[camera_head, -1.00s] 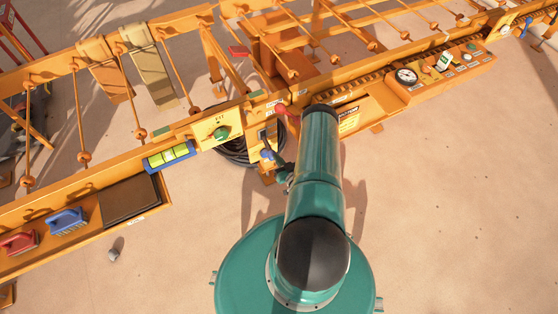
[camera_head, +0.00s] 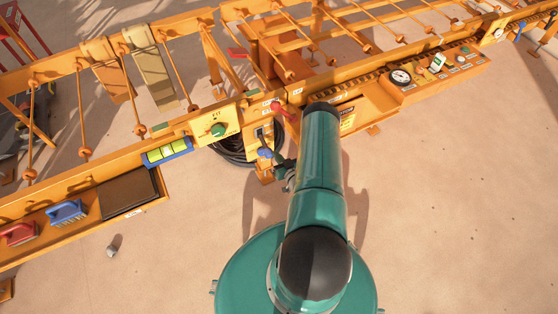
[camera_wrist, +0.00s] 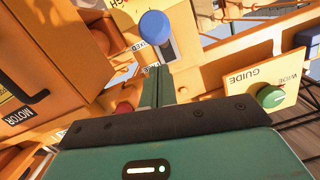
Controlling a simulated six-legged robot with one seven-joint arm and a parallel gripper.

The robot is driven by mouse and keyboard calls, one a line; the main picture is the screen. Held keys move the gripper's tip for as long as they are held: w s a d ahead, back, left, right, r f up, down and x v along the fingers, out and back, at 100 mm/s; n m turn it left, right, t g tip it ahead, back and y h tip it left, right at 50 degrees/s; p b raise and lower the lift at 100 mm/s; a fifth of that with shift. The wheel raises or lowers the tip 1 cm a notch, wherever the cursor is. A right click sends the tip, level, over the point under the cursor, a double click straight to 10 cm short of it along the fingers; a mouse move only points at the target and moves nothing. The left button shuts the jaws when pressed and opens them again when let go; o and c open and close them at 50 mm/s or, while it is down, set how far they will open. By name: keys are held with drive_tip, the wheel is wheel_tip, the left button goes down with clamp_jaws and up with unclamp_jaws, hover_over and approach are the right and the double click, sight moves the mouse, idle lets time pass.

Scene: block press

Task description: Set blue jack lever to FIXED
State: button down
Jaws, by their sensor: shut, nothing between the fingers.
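The blue jack lever shows as a round blue knob on the orange frame (camera_head: 265,153), left of my arm. In the wrist view, the blue knob (camera_wrist: 155,25) sits at the top centre above a pale slotted plate, with a partly readable FIXED label (camera_wrist: 146,48) beside it. My gripper (camera_wrist: 158,72) is shut and empty, its teal fingers pointing up toward the plate just below the knob. In the head view, my gripper (camera_head: 279,160) is small and dark, close to the knob's right side. Whether it touches the lever I cannot tell.
A red knob (camera_head: 276,106) is above the blue one; in the wrist view a red knob (camera_wrist: 124,107) is left of my fingers. A green GUIDE knob (camera_wrist: 271,97) is at the right. An orange MOTOR box (camera_wrist: 60,60) fills the left. Open sand lies around my base.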

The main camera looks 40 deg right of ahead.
drive_tip(key=s+a+f, duration=0.2)
drive_tip(key=s+f, duration=0.1)
drive_tip(key=s, duration=0.6)
drive_tip(key=shift+s+f, duration=0.15)
drive_tip(key=shift+f, duration=0.1)
idle(0.3)
